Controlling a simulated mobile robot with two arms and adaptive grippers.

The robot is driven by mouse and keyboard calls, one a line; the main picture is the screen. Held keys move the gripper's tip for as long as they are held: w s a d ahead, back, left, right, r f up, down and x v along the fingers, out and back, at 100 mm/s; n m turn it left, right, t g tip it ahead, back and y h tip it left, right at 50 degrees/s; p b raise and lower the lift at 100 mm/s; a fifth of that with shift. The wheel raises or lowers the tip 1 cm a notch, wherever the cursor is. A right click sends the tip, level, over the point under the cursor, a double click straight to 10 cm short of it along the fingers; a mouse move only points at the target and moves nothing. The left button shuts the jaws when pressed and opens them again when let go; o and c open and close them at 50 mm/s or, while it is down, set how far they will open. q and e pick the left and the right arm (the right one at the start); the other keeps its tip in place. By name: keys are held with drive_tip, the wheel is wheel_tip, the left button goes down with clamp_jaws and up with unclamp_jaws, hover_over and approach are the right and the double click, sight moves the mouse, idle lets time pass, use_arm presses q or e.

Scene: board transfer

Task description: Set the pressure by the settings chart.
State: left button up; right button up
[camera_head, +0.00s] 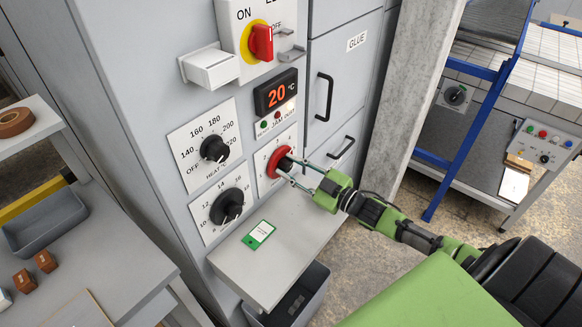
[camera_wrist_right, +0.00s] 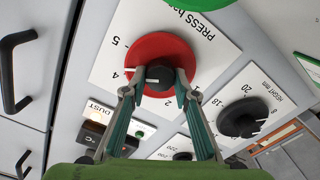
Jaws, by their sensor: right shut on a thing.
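The pressure dial plate (camera_head: 264,184) is on the grey cabinet front, with a red disc (camera_head: 279,155) and a black knob at its middle. In the right wrist view the red disc (camera_wrist_right: 147,50) and black knob (camera_wrist_right: 160,74) show close up, with "PRESS" and the numbers 2, 4 and 5 legible. My right gripper (camera_head: 287,168) is shut on the knob, a finger on each side. The knob's exact setting is hard to read. My left gripper is out of view.
The heat dial (camera_head: 214,149) and height dial (camera_head: 227,206) are left of the pressure dial. Above are a 20 °C display (camera_head: 276,92) and a red-yellow switch (camera_head: 261,42). The small shelf (camera_head: 290,268) juts out below. A concrete post (camera_head: 410,110) stands right.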

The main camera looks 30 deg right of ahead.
drive_tip(key=n+b, duration=0.1)
drive_tip(key=n, duration=0.4)
drive_tip(key=shift+a+f+n, duration=0.1)
drive_tip(key=shift+f+n, duration=0.05)
drive_tip(key=shift+n, duration=0.15)
drive_tip(key=n+b, duration=0.1)
drive_tip(key=n, duration=0.3)
drive_tip(key=shift+f+n, duration=0.1)
drive_tip(key=shift+n, duration=0.2)
drive_tip(key=n+b, duration=0.3)
drive_tip(key=n, duration=0.2)
drive_tip(key=shift+f, duration=0.15)
drive_tip(key=n+b, duration=0.3)
drive_tip(key=n, duration=0.2)
drive_tip(key=shift+n, duration=0.4)
drive_tip(key=o, duration=1.1)
drive_tip(key=shift+c, duration=0.2)
drive_tip(key=shift+s, duration=0.1)
